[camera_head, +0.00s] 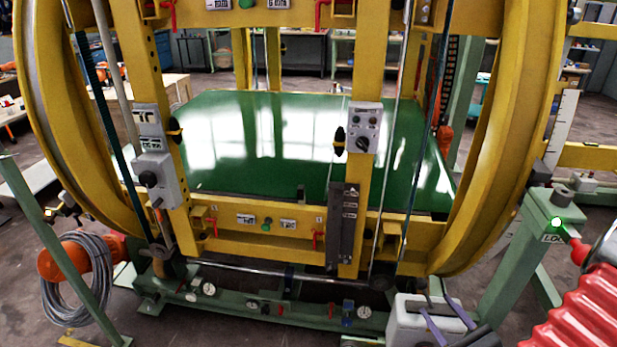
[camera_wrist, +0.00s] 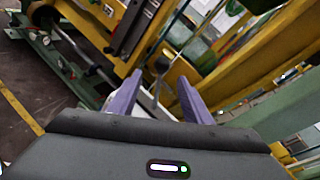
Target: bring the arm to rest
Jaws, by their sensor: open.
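My gripper (camera_wrist: 158,92) shows two purple fingers spread apart in the wrist view, with nothing between them. In the head view my gripper (camera_head: 437,303) is low at the right, its purple fingers in front of a pale box (camera_head: 408,322). I cannot tell whether they touch the box. The yellow ring inverter (camera_head: 527,130) stands ahead with its large rings upright. A green panel (camera_head: 290,145) lies inside its frame.
A green post (camera_head: 525,245) with a lit green lamp stands close on the right. A green base beam (camera_head: 265,305) with gauges runs along the front. A coiled grey cable (camera_head: 82,280) hangs at lower left. Workbenches stand behind the ring.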

